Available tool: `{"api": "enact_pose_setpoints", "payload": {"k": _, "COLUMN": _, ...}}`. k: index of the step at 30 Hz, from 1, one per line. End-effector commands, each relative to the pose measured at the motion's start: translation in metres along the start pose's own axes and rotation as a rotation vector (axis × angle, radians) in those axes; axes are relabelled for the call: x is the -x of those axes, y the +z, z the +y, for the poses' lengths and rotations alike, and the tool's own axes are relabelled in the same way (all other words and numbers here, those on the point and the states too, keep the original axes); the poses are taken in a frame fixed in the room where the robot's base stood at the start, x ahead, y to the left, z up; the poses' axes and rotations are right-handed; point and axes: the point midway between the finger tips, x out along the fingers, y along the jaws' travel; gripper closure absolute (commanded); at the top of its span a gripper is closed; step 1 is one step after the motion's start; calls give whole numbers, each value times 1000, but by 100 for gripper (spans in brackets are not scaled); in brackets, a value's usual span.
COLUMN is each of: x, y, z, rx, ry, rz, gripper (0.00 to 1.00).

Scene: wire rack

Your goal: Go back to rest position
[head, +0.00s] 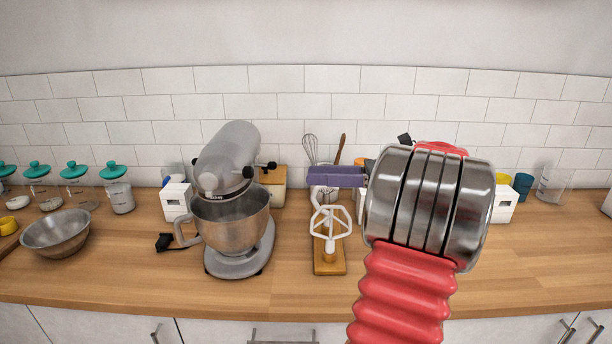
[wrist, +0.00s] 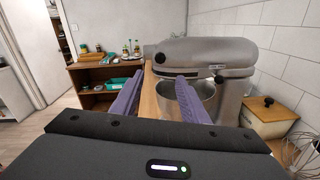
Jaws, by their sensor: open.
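My arm, with red ribbed sleeves and a metal joint, rises at the right of centre in the head view. My gripper (head: 337,177) shows there as purple fingers pointing left, partly hidden by the arm. In the wrist view my gripper (wrist: 160,90) has its two purple fingers spread apart with nothing held between them. A grey stand mixer (head: 228,180) with a metal bowl stands left of the gripper on the wooden counter. The mixer also shows in the wrist view (wrist: 215,55), beyond the right finger.
A white beater (head: 330,222) on a wooden stand (head: 328,262) sits below the gripper. A metal bowl (head: 56,235) and teal-lidded jars (head: 117,190) are at the left. A whisk (head: 310,150) stands behind.

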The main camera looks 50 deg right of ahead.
Motion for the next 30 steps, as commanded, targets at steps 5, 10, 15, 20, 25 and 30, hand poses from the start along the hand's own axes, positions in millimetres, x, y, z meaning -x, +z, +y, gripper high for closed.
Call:
{"api": "enact_pose_setpoints", "payload": {"k": 5, "x": 4, "y": 0, "z": 0, "rx": 0, "ry": 0, "rz": 0, "gripper": 59}}
{"api": "enact_pose_setpoints", "payload": {"k": 10, "x": 4, "y": 0, "z": 0, "rx": 0, "ry": 1, "rz": 0, "gripper": 59}}
{"api": "enact_pose_setpoints", "payload": {"k": 15, "x": 4, "y": 0, "z": 0, "rx": 0, "ry": 0, "rz": 0, "gripper": 59}}
{"api": "enact_pose_setpoints", "payload": {"k": 20, "x": 3, "y": 0, "z": 0, "rx": 0, "ry": 0, "rz": 0, "gripper": 59}}
{"api": "enact_pose_setpoints", "payload": {"k": 25, "x": 3, "y": 0, "z": -1, "rx": 38, "ry": -6, "rz": 2, "gripper": 59}}
{"api": "enact_pose_setpoints", "payload": {"k": 30, "x": 4, "y": -22, "z": -15, "rx": 150, "ry": -57, "rz": 79, "gripper": 59}}
